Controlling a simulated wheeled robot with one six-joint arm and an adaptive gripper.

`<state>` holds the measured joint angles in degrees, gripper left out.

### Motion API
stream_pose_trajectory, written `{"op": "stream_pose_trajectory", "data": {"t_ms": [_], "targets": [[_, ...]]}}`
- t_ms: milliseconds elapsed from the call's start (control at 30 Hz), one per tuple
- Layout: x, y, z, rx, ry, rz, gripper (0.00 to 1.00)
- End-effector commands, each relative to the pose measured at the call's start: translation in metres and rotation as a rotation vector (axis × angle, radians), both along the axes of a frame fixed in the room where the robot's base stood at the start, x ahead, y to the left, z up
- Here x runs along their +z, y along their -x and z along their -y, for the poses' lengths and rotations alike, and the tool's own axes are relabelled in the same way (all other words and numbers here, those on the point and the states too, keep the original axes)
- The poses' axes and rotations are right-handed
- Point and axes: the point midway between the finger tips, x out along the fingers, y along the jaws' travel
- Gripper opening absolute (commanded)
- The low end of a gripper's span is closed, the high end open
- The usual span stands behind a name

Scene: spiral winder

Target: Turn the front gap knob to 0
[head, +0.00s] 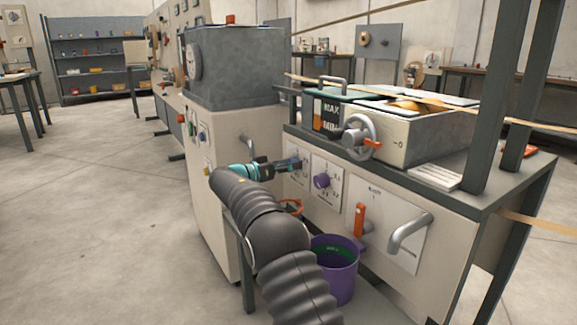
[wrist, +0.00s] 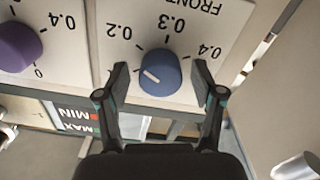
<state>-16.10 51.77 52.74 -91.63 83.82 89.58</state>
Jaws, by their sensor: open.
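The front gap knob (wrist: 161,72) is blue with a white pointer line. Its panel (wrist: 228,14) reads FRONT, with 0.2, 0.3 and 0.4 upside down in the wrist view. The pointer's outer end is toward the left of that view; the exact reading is unclear, and the 0 mark is not visible. My gripper (wrist: 160,82) is open, one finger on each side of the knob, with small gaps showing. In the head view, my gripper (head: 291,165) is at the left dial panel and largely hides the knob.
A purple knob (head: 321,181) sits on the neighbouring dial panel and also shows in the wrist view (wrist: 18,46). An orange lever (head: 359,220) and a grey handle (head: 410,232) stick out further right. A purple bucket (head: 340,272) stands below. Open floor (head: 95,200) lies left.

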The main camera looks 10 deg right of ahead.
Motion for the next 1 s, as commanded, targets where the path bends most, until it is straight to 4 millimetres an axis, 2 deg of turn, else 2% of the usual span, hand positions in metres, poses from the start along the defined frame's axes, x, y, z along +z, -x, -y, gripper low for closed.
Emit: {"op": "stream_pose_trajectory", "data": {"t_ms": [67,200,300,367,667,1000], "targets": [[0.0000,0.0001,-0.0002,0.000,0.000,0.000,0.65],[0.0000,0.0001,-0.0003,0.000,0.000,0.000,0.30],[0.0000,0.0002,-0.0001,0.000,0.000,0.000,0.07],[-0.0005,0.0000,-0.0045,0.001,-0.001,0.001,0.07],[0.0003,0.0003,-0.0010,0.000,0.016,-0.040,0.07],[0.0009,0.0001,-0.0001,-0.001,0.103,-0.251,0.07]]}}
